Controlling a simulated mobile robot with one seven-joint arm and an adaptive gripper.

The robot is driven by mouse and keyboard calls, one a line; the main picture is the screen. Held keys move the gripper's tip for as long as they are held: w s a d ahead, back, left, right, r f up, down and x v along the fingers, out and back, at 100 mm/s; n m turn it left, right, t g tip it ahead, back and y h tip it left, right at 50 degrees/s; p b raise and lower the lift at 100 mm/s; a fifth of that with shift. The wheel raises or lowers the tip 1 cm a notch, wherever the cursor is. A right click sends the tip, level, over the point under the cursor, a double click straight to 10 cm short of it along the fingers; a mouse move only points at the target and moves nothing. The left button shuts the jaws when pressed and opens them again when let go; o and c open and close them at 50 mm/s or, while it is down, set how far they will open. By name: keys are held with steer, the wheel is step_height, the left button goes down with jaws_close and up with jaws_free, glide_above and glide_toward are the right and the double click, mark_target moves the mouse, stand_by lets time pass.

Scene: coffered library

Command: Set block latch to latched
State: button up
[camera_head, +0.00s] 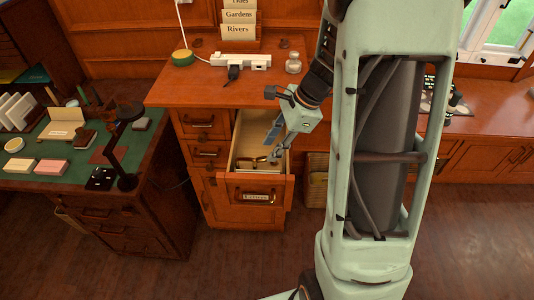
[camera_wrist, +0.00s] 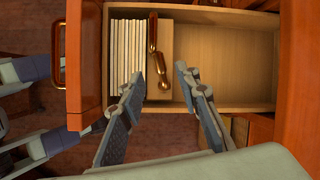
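The block latch is a wooden block (camera_wrist: 166,42) with a brass lever (camera_wrist: 153,30) on its face, inside an open drawer (camera_wrist: 235,108). In the wrist view the block stands against a row of pale files (camera_wrist: 127,50). The lever runs along the block and ends in a rounded brass knob. My gripper (camera_wrist: 160,77) is open, with its fingertips apart on either side of the knob in the picture. I cannot tell whether they touch it. In the head view my gripper (camera_head: 272,148) reaches down into the drawer (camera_head: 291,163), partly covering the latch.
The drawer front has a brass handle (camera_wrist: 60,55) and a label (camera_head: 256,197). The desk top (camera_head: 205,88) above holds a power strip (camera_head: 240,61) and a glass jar (camera_head: 293,63). A green-topped desk (camera_head: 60,150) stands at left. The drawer's right part in the wrist view is empty.

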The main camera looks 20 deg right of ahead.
mark_target(264, 158)
steer(key=shift+x, duration=1.95)
steer(key=shift+c, duration=0.5)
jaws_close()
